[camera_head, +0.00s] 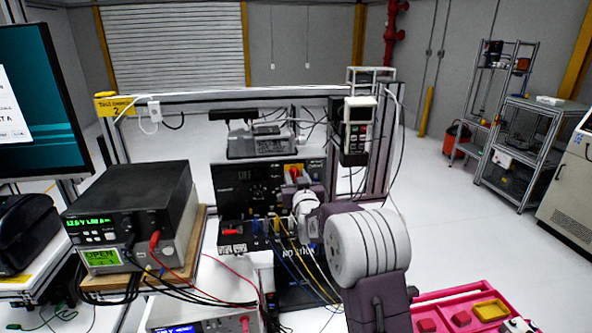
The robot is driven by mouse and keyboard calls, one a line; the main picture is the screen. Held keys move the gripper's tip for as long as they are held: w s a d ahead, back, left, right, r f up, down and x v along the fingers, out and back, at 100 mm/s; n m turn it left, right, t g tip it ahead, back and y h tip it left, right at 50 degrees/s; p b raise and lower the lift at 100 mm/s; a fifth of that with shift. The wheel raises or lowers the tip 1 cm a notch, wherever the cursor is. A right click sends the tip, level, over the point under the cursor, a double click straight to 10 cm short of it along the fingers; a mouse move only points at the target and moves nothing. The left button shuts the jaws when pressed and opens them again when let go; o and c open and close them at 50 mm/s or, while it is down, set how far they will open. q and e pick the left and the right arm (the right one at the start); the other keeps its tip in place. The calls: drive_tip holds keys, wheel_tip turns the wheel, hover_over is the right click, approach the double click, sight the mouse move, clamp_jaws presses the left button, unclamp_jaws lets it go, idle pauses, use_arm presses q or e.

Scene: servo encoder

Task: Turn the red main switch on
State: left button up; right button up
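The black control panel (240,190) stands at the middle of the bench, with faint white lettering that seems to read OFF. The red main switch (292,171) appears as a red knob with yellow around it near the panel's upper right, partly covered by my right gripper. My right gripper (297,180) is at the switch, with its arm coming from the lower right. Its fingers are too small and too hidden to tell whether they are open or shut, or touch the knob. My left gripper is not in view.
A red rocker (232,231) and coloured cables sit low on the panel. A black power supply (130,215) with green displays stands at left. A handheld controller (356,135) hangs on the frame at right. A pink tray (440,297) with blocks lies at lower right.

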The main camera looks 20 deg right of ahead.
drive_tip(key=shift+w, duration=0.1)
drive_tip(key=c, duration=0.3)
drive_tip(key=shift+d+f, duration=0.1)
clamp_jaws()
